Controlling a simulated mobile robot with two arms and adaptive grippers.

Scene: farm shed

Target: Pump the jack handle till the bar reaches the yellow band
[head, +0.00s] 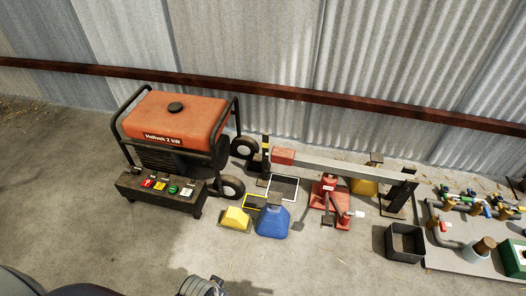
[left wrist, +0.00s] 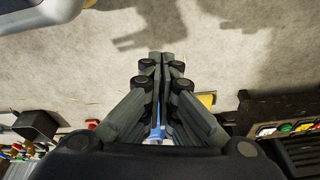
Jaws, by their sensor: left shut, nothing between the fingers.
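The red jack (head: 328,190) stands on the floor under the long grey bar (head: 345,168). My left gripper (left wrist: 157,60) is shut and empty in the left wrist view, above bare floor and apart from the jack. Only a bit of red (left wrist: 92,123), perhaps the jack, shows there. My right gripper is not in view.
An orange generator (head: 175,118) stands at left behind a dark switch box (head: 160,190). A black bin (head: 404,243) and pipe board (head: 445,258) are at right.

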